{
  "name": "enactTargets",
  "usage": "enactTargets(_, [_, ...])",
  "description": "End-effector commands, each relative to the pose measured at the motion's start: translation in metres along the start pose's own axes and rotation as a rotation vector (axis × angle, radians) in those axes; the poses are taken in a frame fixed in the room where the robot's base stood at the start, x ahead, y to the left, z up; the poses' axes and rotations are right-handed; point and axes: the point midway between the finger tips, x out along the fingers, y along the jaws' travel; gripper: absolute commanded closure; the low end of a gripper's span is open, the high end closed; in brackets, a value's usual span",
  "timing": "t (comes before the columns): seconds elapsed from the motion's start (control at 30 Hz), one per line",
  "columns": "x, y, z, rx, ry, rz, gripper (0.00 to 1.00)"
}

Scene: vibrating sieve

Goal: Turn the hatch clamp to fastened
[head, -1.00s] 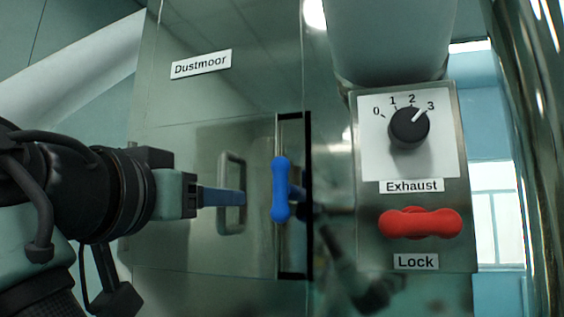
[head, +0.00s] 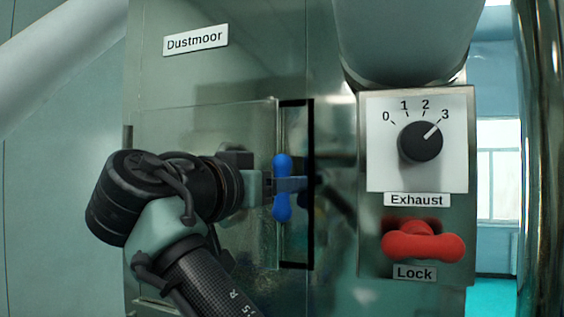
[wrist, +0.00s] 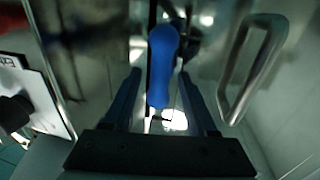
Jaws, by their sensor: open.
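The hatch clamp (head: 283,208) is a blue rounded handle, upright at the right edge of the steel hatch (head: 252,118). My gripper (head: 298,184) reaches it from the left, its fingers level with the clamp's middle and hiding part of it. In the wrist view the blue clamp (wrist: 162,62) stands between my two open fingers (wrist: 162,92), with a visible gap on each side. Whether a finger touches it I cannot tell.
A metal pull handle (wrist: 250,70) is close beside one finger in the wrist view. To the right in the head view, a panel carries the black Exhaust knob (head: 420,142), pointing at 3, and the red Lock handle (head: 424,245), lying crosswise.

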Motion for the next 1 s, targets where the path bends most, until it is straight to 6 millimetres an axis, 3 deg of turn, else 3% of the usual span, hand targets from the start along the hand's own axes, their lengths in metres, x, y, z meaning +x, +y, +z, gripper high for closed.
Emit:
enactTargets(0.17, [0.0119, 0.0006, -0.0003, -0.001, -0.001, 0.001, 0.42])
enactTargets(0.47, [0.0133, 0.0002, 0.001, 0.0, 0.0, 0.0, 0.42])
enactTargets(0.8, [0.013, 0.0003, 0.0006, 0.0, 0.0, 0.0, 1.0])
enactTargets(1.0, [0.013, 0.0003, 0.0006, -0.001, 0.0, 0.0, 1.0])
